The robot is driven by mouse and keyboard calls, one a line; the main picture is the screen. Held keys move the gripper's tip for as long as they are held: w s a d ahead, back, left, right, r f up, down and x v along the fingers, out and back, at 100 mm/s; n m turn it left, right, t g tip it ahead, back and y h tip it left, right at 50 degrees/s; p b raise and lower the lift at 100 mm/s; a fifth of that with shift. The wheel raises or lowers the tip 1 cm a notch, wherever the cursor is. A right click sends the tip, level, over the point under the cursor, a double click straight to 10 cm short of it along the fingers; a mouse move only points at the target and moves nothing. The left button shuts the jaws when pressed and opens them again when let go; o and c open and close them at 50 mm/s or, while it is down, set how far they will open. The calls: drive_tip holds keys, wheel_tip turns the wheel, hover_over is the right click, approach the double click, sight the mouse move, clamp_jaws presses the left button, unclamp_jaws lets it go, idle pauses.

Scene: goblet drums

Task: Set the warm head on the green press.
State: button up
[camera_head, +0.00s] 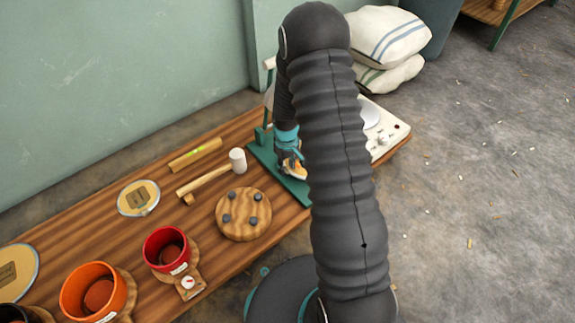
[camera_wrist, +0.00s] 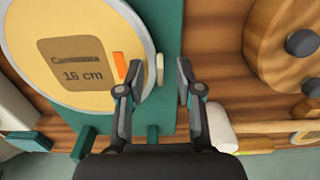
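A round cream drum head (camera_wrist: 85,25) with a grey rim and a "16 cm" label lies over the green press (camera_wrist: 172,25) in the wrist view. An orange piece (camera_wrist: 118,66) and a cream piece (camera_wrist: 160,69) show near its rim. My gripper (camera_wrist: 158,64) is open, its fingers apart beside the rim, with no clear grip on anything. In the head view my gripper (camera_head: 291,162) is low over the green press (camera_head: 264,152); my arm hides much of the press and most of this head.
A white hot plate unit (camera_head: 393,133) stands right of the press. Left on the bench are a mallet (camera_head: 237,161), a round wooden board with pegs (camera_head: 243,214), another head (camera_head: 138,198), a red drum shell (camera_head: 166,248) and an orange one (camera_head: 92,290).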

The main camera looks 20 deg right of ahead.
drive_tip(key=shift+r, duration=0.15)
wheel_tip(320, 180, up, 12)
idle(0.4)
idle(0.3)
drive_tip(key=shift+s, duration=0.1)
drive_tip(key=s+a+r+m+t+p, duration=0.2)
drive_tip(key=s+a+r+p, duration=0.1)
drive_tip(key=s+r, duration=1)
drive_tip(key=s+a+r+m+t+p, duration=0.2)
drive_tip(key=s+a+r+t+p, duration=0.1)
drive_tip(key=s+r, duration=1.1)
wheel_tip(320, 180, up, 6)
drive_tip(key=shift+s+f+t, duration=0.1)
drive_tip(key=shift+s+t, duration=0.15)
drive_tip(key=shift+t, duration=0.05)
